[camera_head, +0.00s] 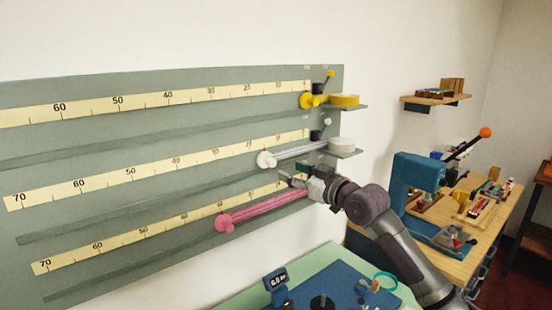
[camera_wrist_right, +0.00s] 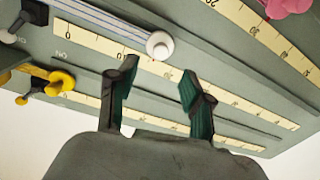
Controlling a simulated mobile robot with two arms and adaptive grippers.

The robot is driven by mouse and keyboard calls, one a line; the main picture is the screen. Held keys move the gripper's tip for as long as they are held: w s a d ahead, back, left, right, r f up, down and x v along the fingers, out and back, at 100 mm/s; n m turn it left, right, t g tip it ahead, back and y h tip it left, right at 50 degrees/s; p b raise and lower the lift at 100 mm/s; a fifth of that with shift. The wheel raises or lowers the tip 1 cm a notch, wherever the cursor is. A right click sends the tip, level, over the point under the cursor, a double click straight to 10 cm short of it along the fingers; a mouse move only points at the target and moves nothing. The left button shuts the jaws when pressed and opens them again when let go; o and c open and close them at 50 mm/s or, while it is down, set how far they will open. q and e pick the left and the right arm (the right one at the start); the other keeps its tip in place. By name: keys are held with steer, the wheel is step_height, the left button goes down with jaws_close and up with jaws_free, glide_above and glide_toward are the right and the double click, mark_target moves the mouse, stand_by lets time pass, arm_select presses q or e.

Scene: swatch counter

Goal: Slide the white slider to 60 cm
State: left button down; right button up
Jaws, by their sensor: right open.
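The white slider is a round white knob (camera_head: 265,159) at the left end of a pale striped band on the middle row of the grey-green board. It sits toward the low-number end of the middle cream scale (camera_head: 107,179), well right of its 60 mark. In the right wrist view the white knob (camera_wrist_right: 160,45) lies beyond the fingertips, roughly in line with the gap between them. My right gripper (camera_head: 296,181) is open and empty, below and to the right of the knob in the head view. It also shows in the right wrist view (camera_wrist_right: 157,78). My left gripper is not in view.
A yellow slider (camera_head: 306,100) is on the row above and a pink slider (camera_head: 224,223) on the row below. A small shelf with a white roll (camera_head: 342,145) juts out at the board's right edge. A blue press (camera_head: 414,177) stands on a workbench at the right.

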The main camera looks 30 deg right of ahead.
mark_target(274, 164)
steer(key=w, duration=0.2)
steer(key=w+p, duration=0.1)
steer(key=w, duration=0.3)
steer(key=shift+a+r+p, duration=0.1)
steer(key=shift+a+p, duration=0.25)
steer(key=shift+p, duration=0.05)
steer(key=shift+w, duration=0.45)
jaws_close()
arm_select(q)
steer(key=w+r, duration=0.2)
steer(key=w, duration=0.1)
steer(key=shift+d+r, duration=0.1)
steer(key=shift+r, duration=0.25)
